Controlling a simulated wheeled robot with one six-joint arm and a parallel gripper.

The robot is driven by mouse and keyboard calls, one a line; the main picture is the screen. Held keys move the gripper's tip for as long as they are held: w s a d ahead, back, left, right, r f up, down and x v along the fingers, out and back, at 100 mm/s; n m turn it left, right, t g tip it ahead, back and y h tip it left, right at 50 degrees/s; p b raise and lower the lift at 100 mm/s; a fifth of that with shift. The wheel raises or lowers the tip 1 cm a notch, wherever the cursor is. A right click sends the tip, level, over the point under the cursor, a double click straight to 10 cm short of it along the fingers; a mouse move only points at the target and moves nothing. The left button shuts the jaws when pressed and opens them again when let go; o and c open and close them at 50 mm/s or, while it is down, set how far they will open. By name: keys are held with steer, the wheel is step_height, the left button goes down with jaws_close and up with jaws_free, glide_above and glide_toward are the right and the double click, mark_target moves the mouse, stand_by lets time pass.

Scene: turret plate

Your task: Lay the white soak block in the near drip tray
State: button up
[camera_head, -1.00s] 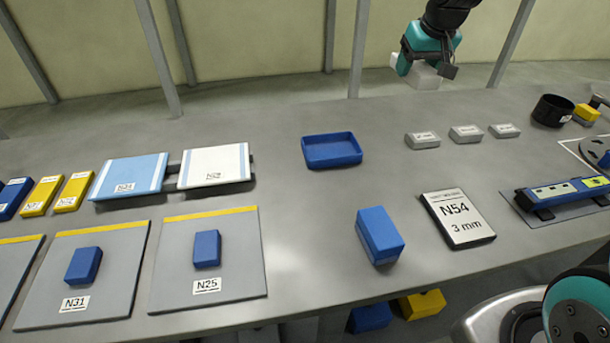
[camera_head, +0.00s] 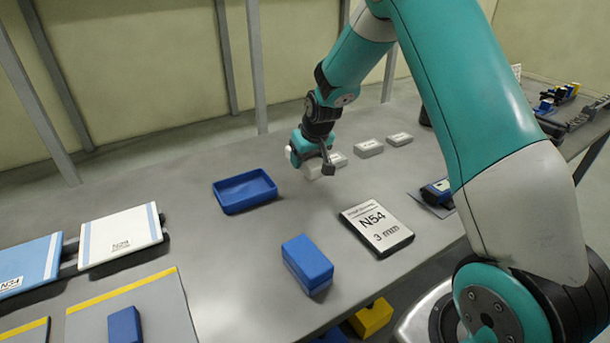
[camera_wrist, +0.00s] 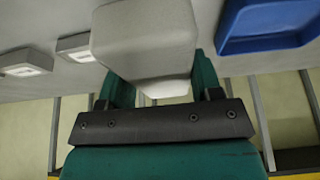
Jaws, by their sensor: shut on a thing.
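My gripper (camera_head: 314,158) is shut on the white soak block (camera_head: 312,169), which hangs below it. In the wrist view the block (camera_wrist: 145,40) fills the space between the teal fingers, pale and round-edged. A blue open drip tray (camera_head: 255,204) lies on the bench left of the gripper and looks empty. Part of the tray also shows at the upper right of the wrist view (camera_wrist: 265,43), apart from the block. No second drip tray can be made out. The gap between block and bench cannot be judged exactly.
Small labelled white blocks (camera_head: 369,147) stand in a row right of the held block. A blue block (camera_head: 307,264) and the N54 plate (camera_head: 377,229) lie nearer the front. The white panel (camera_head: 120,236) lies left of the tray. Bench around the tray is clear.

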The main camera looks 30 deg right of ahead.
mark_target(304, 185)
step_height(304, 185, down, 7)
steer(key=shift+r+p, duration=0.15)
steer(key=shift+p, duration=0.3)
steer(key=o, duration=0.9)
steer(key=shift+o, duration=0.2)
